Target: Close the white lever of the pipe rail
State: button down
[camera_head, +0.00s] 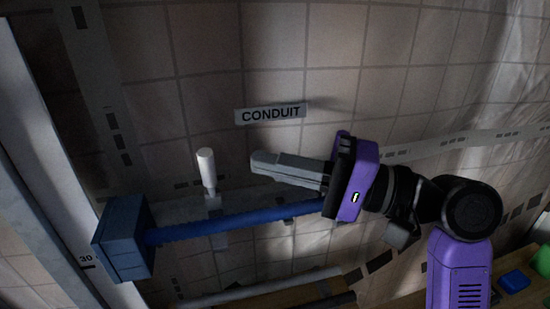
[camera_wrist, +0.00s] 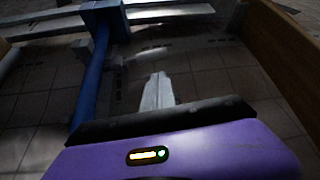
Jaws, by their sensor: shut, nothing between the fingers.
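The white lever (camera_head: 207,170) stands nearly upright above the blue pipe (camera_head: 215,223), on a small light mount on the rail. My gripper (camera_head: 262,163) is shut and empty. Its fingertips are to the right of the lever in the head view, apart from it in the picture, and above the pipe. In the wrist view my gripper (camera_wrist: 158,80) points forward, with the blue pipe (camera_wrist: 88,95) to its left. I cannot make out the lever for sure in the wrist view.
A blue box (camera_head: 125,238) sits at the pipe's left end, beside a pale post (camera_head: 55,190). A CONDUIT label (camera_head: 271,113) is on the tiled wall above. A wooden surface (camera_head: 280,297) lies below the pipe. A small blue block (camera_head: 514,281) and a green object (camera_head: 543,260) lie at the lower right.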

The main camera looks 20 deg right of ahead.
aim_at(209, 179)
jog(key=p+x, duration=0.1)
jog(key=x, duration=0.5)
jog(key=shift+w+a+p, duration=0.25)
jog(key=shift+a+p, duration=0.1)
jog(key=shift+s+a, duration=0.1)
jog(key=shift+b, duration=0.4)
